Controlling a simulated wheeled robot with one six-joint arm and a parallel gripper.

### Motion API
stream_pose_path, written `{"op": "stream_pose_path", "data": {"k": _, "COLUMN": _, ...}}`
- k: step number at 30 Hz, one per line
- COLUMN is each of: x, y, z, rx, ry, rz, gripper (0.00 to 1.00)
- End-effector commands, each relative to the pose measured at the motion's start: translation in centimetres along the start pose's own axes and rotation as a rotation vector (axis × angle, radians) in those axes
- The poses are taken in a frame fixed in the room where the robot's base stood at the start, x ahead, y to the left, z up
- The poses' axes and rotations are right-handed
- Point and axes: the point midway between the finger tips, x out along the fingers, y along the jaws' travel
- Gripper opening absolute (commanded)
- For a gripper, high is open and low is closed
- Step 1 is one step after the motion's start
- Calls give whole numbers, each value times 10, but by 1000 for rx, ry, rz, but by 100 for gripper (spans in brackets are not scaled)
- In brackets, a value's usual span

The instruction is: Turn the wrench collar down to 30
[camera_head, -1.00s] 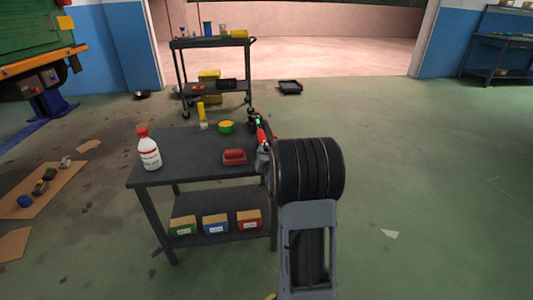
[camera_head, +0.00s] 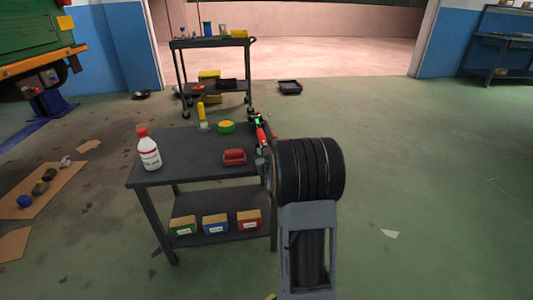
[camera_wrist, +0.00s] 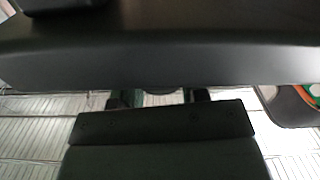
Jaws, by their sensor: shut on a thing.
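A slim red and black tool with a small green spot, which looks like the wrench (camera_head: 261,137), is at the right edge of the dark cart in the head view. My gripper (camera_head: 261,163) is beside its near end, mostly hidden behind my thick dark arm joint. It appears closed on the wrench. The collar and its scale are too small to read. In the wrist view, a wide dark bar and a dark block fill most of the picture, and I cannot tell the wrench apart there.

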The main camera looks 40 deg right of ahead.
Motion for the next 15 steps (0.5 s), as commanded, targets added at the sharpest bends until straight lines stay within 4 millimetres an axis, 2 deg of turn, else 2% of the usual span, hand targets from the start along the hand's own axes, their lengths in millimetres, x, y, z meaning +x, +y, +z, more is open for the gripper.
{"op": "stream_pose_path", "data": {"k": 10, "x": 0, "y": 0, "z": 0, "rx": -3, "ry": 0, "rz": 1, "gripper": 17}}
{"op": "stream_pose_path", "data": {"k": 11, "x": 0, "y": 0, "z": 0, "rx": -3, "ry": 0, "rz": 1, "gripper": 41}}
{"op": "stream_pose_path", "data": {"k": 15, "x": 0, "y": 0, "z": 0, "rx": -2, "ry": 0, "rz": 1, "gripper": 55}}
